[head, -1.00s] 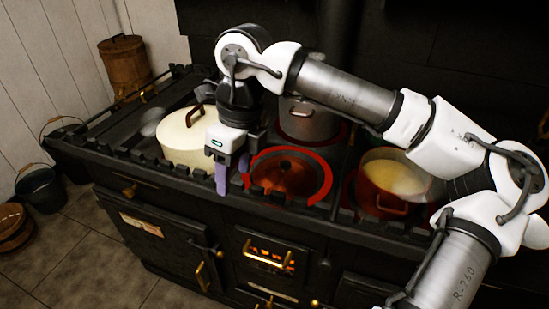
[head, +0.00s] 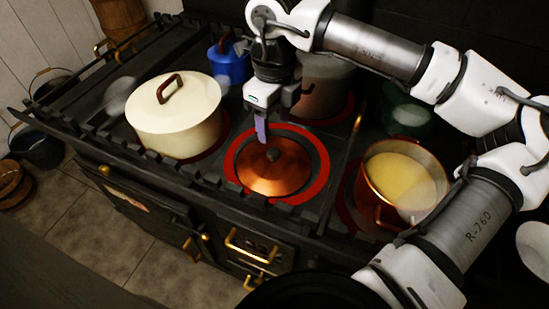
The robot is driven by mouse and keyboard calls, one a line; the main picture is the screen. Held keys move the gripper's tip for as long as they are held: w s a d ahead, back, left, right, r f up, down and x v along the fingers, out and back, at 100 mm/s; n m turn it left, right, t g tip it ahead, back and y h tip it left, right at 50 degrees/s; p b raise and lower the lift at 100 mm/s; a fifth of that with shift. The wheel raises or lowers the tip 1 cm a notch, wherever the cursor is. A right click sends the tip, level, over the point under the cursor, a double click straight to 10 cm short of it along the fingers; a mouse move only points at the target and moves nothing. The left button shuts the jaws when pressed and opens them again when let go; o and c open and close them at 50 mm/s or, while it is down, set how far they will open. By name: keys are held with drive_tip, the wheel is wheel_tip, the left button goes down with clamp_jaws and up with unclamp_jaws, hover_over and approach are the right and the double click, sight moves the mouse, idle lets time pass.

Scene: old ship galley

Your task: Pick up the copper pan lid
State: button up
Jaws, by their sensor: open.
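The copper pan lid (head: 272,172) lies on the stove top inside a glowing red ring, with a dark knob at its middle. My gripper (head: 262,128) points down just above the lid's back left part. Its purple fingers are seen nearly edge-on and overlap the lid in the picture. I cannot tell the exact gap between fingers and lid. The gripper is open and nothing shows between its fingers.
A cream lidded pot (head: 180,125) stands close left of the lid. A copper pot of yellow food (head: 385,205) stands to the right. A grey pot (head: 322,90), a blue kettle (head: 229,65) and a dark green pot (head: 407,115) stand behind. A low rail (head: 165,160) edges the stove.

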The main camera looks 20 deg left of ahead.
sight(273, 151)
wheel_tip(273, 151, down, 9)
drive_tip(key=shift+a+r+p, duration=0.1)
drive_tip(key=shift+p, duration=1.15)
drive_tip(key=shift+c, duration=0.4)
clamp_jaws()
